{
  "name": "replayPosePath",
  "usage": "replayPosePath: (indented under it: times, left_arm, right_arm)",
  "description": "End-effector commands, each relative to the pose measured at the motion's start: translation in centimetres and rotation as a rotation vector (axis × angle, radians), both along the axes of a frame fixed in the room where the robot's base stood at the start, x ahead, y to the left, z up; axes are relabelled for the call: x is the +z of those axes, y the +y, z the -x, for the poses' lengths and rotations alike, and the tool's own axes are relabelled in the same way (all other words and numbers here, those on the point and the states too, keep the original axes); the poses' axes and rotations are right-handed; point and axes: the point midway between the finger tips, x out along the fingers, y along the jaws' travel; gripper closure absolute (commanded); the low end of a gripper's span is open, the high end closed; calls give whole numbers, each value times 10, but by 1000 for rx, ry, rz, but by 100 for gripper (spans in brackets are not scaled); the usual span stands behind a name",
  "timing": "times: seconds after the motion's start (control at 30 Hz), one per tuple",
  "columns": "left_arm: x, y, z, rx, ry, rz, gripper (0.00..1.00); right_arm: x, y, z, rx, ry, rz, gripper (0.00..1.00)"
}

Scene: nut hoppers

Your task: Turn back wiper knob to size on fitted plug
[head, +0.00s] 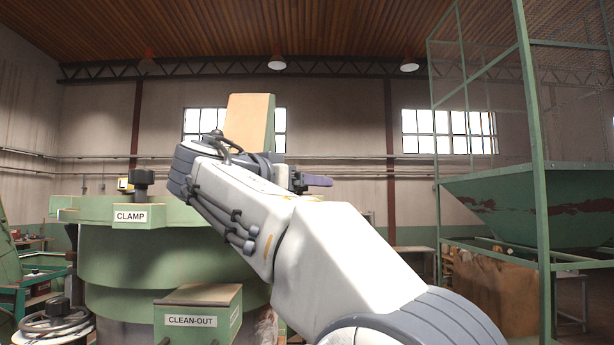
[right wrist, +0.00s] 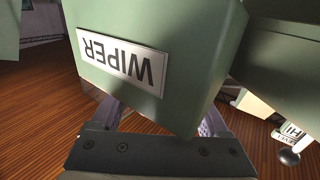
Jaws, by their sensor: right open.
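A green box with a white WIPER label (right wrist: 122,66) fills the upper middle of the right wrist view, its lettering upside down there. My right gripper (right wrist: 160,116) is open, with its two purplish fingers apart and the lower part of the green box (right wrist: 190,95) showing between and in front of them. I cannot tell whether they touch it. In the head view my right arm reaches up to the left, and one purplish finger (head: 318,181) shows beyond the wrist. The wiper knob and the fitted plug cannot be made out in either view. My left gripper is not in view.
A green drum (head: 150,255) stands left, with a black knob (head: 142,178) above its CLAMP label and a CLEAN-OUT box (head: 198,312) below. A tan block (head: 250,122) rises behind my wrist. A green hopper (head: 540,200) in a frame stands right. A ball-ended lever (right wrist: 289,157) sits by a HI label.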

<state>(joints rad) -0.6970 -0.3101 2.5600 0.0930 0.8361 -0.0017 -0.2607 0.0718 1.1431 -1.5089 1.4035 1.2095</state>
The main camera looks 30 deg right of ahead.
Motion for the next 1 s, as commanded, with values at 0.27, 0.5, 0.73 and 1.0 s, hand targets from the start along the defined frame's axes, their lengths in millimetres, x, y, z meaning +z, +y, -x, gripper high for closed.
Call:
replayPosePath:
  times: [0.27,0.5,0.73,1.0]
  left_arm:
    - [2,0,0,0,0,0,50]
    - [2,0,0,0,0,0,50]
    - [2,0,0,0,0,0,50]
    - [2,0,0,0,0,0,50]
  right_arm:
    - [-1,-6,-1,-2,0,-1,22]
    - [-1,-6,-1,-3,0,-1,87]
    - [0,-5,-1,-3,0,-1,100]
    - [0,-5,-1,-2,0,-1,100]
